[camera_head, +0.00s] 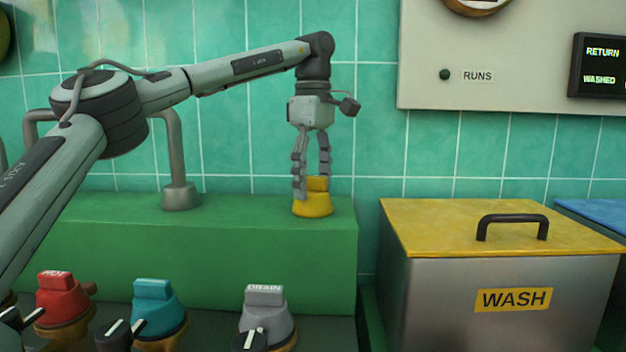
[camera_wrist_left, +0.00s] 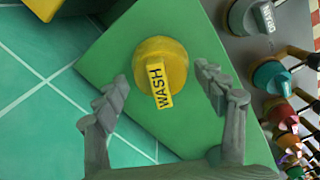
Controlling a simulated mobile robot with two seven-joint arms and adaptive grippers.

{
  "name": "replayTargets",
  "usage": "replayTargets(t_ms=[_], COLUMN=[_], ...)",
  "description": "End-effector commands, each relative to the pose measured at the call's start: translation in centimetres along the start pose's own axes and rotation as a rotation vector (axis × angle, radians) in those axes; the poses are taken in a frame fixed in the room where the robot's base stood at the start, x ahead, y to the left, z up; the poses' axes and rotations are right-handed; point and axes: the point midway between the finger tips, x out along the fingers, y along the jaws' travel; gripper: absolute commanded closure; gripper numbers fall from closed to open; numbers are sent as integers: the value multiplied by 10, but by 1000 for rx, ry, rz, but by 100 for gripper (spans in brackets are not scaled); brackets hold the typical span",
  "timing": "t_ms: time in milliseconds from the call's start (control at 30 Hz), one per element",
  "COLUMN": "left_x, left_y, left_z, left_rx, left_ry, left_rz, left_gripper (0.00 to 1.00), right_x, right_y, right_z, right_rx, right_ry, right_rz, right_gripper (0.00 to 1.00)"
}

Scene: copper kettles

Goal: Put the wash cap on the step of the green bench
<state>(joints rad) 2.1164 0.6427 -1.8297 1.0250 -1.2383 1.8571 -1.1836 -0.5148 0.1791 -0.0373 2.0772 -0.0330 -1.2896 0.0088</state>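The yellow wash cap (camera_head: 313,207) sits upright on the top of the green bench step (camera_head: 258,232), near its right end. In the left wrist view the cap (camera_wrist_left: 174,55) shows its grip bar lettered WASH, and the green top lies around it. My left gripper (camera_head: 312,184) points down just over the cap. Its two fingers are spread on either side of the cap. In the left wrist view the gripper (camera_wrist_left: 160,80) shows gaps between both fingers and the cap. My right gripper is not in view.
Red (camera_head: 60,298), teal (camera_head: 155,305) and grey DRAIN (camera_head: 266,315) caps stand in front of the step. A grey pipe post (camera_head: 180,190) rises from the step. A WASH bin (camera_head: 500,300) with a yellow lid stands at right. Green tiles back the step.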

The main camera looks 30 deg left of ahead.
Motion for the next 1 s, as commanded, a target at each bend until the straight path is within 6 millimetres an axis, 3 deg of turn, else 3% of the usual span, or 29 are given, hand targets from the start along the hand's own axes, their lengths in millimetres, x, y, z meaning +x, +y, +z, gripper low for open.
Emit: replayTargets(t_ms=[433,800,1000], left_x=[-8,-75,-101], left_y=[0,1,0], left_z=[0,1,0], left_rx=[-1,-2,-3], left_ry=[1,0,4], left_rz=[0,3,5], left_gripper=[22,22,22], right_x=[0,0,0], right_y=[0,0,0], right_z=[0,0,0], right_rx=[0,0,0], right_ry=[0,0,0], right_rz=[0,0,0], right_gripper=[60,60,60])
